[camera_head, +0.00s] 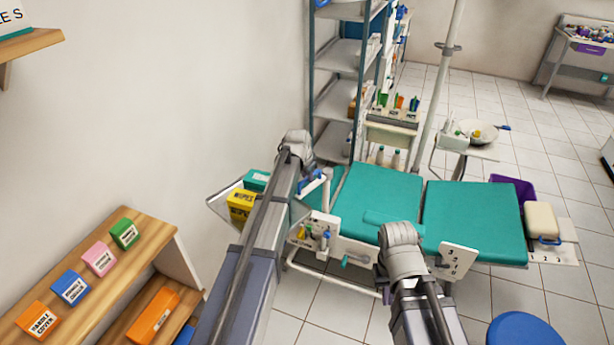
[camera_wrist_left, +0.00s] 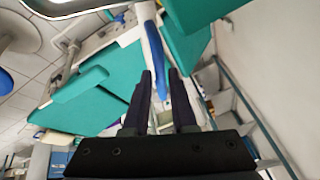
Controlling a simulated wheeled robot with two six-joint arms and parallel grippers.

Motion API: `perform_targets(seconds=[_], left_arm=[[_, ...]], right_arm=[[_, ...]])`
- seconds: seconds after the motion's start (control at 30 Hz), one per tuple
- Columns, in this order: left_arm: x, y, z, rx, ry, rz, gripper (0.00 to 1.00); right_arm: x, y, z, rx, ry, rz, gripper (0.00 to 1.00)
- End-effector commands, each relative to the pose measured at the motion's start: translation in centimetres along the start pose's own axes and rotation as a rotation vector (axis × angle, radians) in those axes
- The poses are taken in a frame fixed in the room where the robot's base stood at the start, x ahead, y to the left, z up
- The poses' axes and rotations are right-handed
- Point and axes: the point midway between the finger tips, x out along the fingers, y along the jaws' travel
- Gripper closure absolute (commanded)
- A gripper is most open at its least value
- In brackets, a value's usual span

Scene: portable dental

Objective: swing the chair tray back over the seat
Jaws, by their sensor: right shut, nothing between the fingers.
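The dental chair's green seat (camera_head: 385,205) lies flat in the middle of the head view. A grey plate (camera_head: 218,202), which may be the chair tray, shows at its left, partly hidden by my left arm. A blue handle (camera_head: 311,184) on a white part is beside my left wrist. In the left wrist view, my left gripper (camera_wrist_left: 160,75) is open, its two dark fingers on either side of the blue handle (camera_wrist_left: 162,62); contact is unclear. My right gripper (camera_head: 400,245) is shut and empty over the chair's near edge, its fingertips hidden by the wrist.
Yellow and green boxes (camera_head: 242,205) stand on the grey plate. A metal shelf (camera_head: 345,55) and a pole (camera_head: 443,80) rise behind the chair. A wooden shelf (camera_head: 150,240) with several coloured boxes is at the left. A blue stool (camera_head: 524,330) is at the front right.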

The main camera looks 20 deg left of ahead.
Motion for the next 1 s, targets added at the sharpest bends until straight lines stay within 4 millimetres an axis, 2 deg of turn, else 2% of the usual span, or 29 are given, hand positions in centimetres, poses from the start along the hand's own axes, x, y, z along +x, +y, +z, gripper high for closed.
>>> perform_targets(seconds=[0.03, 0.2, 1.0], left_arm=[[0.00, 0.00, 0.01, 0.000, 0.000, 0.000, 0.82], [0.00, 0.00, 0.01, 0.000, 0.000, 0.000, 1.00], [0.00, 0.01, 0.02, 0.000, 0.000, 0.000, 1.00]], right_arm=[[0.00, 0.00, 0.00, 0.000, 0.000, 0.000, 1.00], [0.00, 0.00, 0.00, 0.000, 0.000, 0.000, 1.00], [0.01, 0.00, 0.00, 0.000, 0.000, 0.000, 1.00]])
